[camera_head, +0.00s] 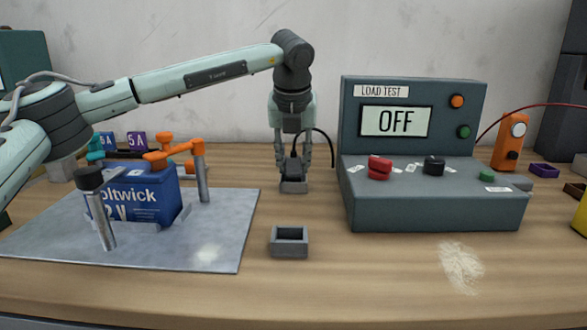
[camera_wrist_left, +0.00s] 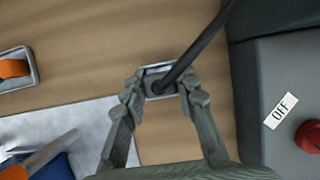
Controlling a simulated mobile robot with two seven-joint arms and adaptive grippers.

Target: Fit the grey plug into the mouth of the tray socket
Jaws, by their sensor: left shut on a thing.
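My left gripper (camera_head: 293,163) points down behind the work area and is shut on the grey plug (camera_head: 292,172). In the left wrist view the gripper's fingers (camera_wrist_left: 162,90) flank the plug, and a black cable rises from it. A small grey block-like holder (camera_head: 293,187) shows directly under the fingertips. I cannot tell whether the plug sits inside it or just above it. A grey open-topped socket (camera_head: 289,241) stands on the table nearer the front, its mouth empty and facing up, apart from the gripper. My right gripper is not in view.
A metal plate (camera_head: 225,240) with a blue battery (camera_head: 150,195) and upright posts lies left. A load-test console (camera_head: 430,205) reading OFF stands right. An orange meter (camera_head: 510,140) stands beyond it. The table is clear between the holder and the socket.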

